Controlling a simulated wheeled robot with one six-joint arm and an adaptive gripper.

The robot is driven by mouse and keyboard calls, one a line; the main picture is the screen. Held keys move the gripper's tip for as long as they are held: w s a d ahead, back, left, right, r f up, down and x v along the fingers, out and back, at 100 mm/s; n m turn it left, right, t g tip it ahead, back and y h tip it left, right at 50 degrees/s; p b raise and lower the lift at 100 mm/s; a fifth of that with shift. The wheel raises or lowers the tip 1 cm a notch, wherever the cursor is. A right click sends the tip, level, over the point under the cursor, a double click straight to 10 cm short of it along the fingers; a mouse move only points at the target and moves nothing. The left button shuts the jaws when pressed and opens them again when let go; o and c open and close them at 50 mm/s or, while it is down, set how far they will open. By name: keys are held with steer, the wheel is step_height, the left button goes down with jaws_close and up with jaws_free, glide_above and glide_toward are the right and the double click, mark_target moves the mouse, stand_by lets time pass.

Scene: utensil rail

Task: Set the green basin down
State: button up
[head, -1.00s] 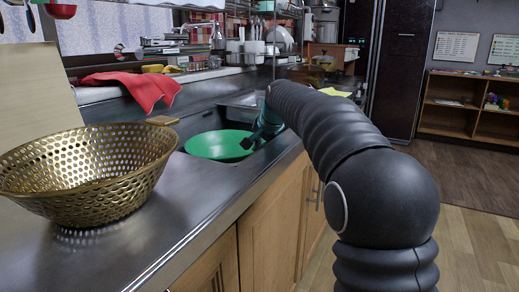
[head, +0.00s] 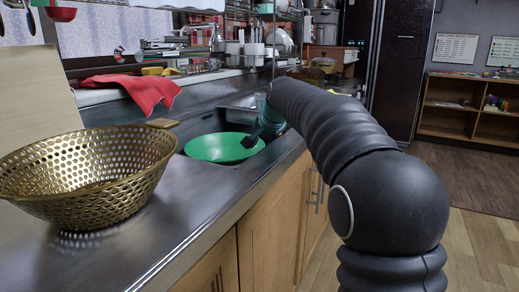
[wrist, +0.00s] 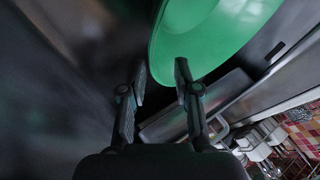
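The green basin (head: 221,148) is a wide, shallow bowl. It sits level at the sink area of the steel counter, beyond the brass colander; what lies directly under it is hidden. My gripper (head: 254,139) is at the basin's right rim in the head view. In the wrist view my gripper (wrist: 160,78) has its two fingers spread with a clear gap between them. The basin (wrist: 215,35) fills the top there, its rim close to the fingertips, and the right fingertip overlaps it. I cannot tell whether a finger touches the rim.
A brass perforated colander (head: 85,175) stands on the near left of the counter (head: 190,215). A red cloth (head: 130,90) hangs over the back ledge. A dish rack (head: 262,50) stands behind the sink. Bare counter lies in front of the basin.

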steer(key=v, duration=1)
steer(key=shift+s+r+p, duration=0.15)
steer(key=shift+s+p, duration=0.05)
steer(key=shift+p, duration=0.2)
